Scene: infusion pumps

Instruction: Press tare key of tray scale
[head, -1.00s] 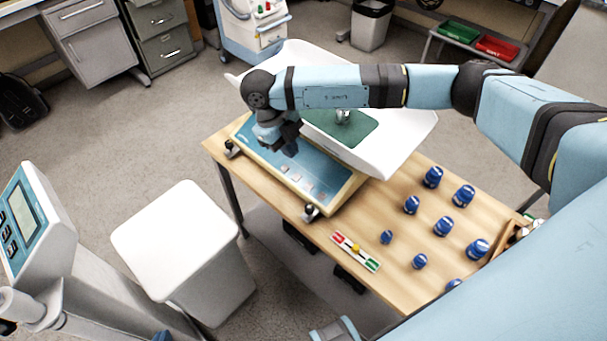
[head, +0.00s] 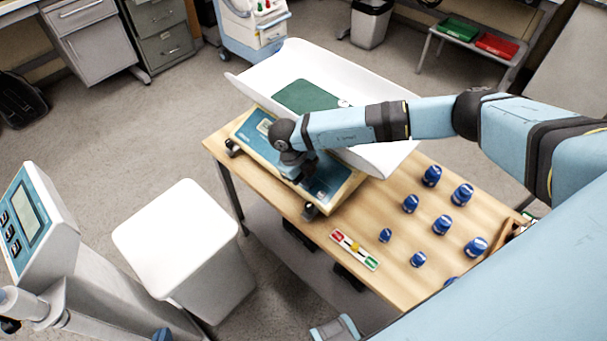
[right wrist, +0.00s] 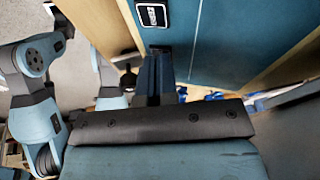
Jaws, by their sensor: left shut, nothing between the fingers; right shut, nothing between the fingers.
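The tray scale has a white curved tray (head: 392,158) with a green mat (head: 305,96) and a blue, cream-edged key panel (head: 335,178) in front. My right gripper (head: 304,182) is shut and empty, pointing down over the panel's key row. It hides most of the keys. In the right wrist view, its fingers (right wrist: 157,52) end at or just above the panel's blue surface; contact cannot be told. One key (right wrist: 152,14), dark with a white border, shows just beyond the fingertips; its label is not legible. I cannot tell which key is tare.
The scale stands on a wooden table (head: 385,210). Several blue weights (head: 441,225) stand on its right. A white bin (head: 185,240) and a display column (head: 38,220) stand left.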

